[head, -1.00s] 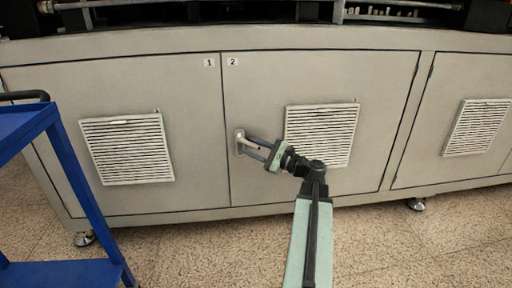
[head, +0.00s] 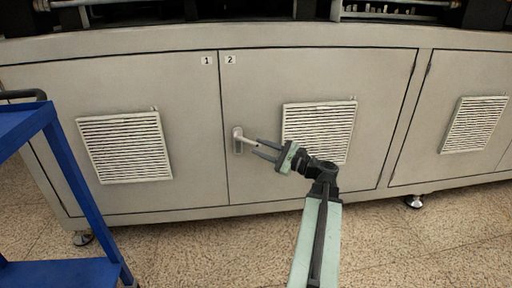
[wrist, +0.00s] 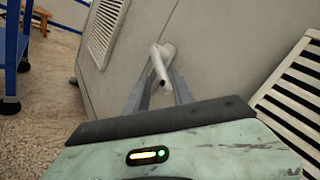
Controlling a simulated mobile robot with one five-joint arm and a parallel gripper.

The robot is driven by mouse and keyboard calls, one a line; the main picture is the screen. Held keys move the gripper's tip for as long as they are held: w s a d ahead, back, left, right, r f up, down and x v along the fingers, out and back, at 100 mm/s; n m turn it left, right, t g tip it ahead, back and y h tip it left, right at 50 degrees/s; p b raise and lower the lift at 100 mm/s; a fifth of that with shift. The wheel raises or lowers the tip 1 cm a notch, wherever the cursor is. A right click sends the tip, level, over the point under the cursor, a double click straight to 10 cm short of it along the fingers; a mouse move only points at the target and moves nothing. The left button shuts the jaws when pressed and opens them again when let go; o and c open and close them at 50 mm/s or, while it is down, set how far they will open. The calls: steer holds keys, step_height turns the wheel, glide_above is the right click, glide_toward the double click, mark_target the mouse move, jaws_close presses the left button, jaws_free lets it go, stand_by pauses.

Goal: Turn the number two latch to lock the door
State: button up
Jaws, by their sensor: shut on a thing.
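The number two latch (head: 238,139) is a pale metal handle on an oval plate near the left edge of the number two door (head: 300,80). In the head view its lever points right and slightly down. The door lies flush with the panel beside it. My gripper (head: 256,147) comes from the right and is shut on the lever's free end. In the wrist view the latch (wrist: 162,58) lies between the two grey fingers, its lever pointing toward the camera. The exact finger contact is too small to see.
Door one (head: 190,120) is to the left, with a vent (head: 125,147). Another vent (head: 318,132) is on door two, close behind my arm. A blue cart (head: 75,175) stands at the left. The speckled floor in front is clear.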

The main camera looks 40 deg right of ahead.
steer(key=shift+r+v, duration=0.2)
steer(key=shift+v, duration=2.15)
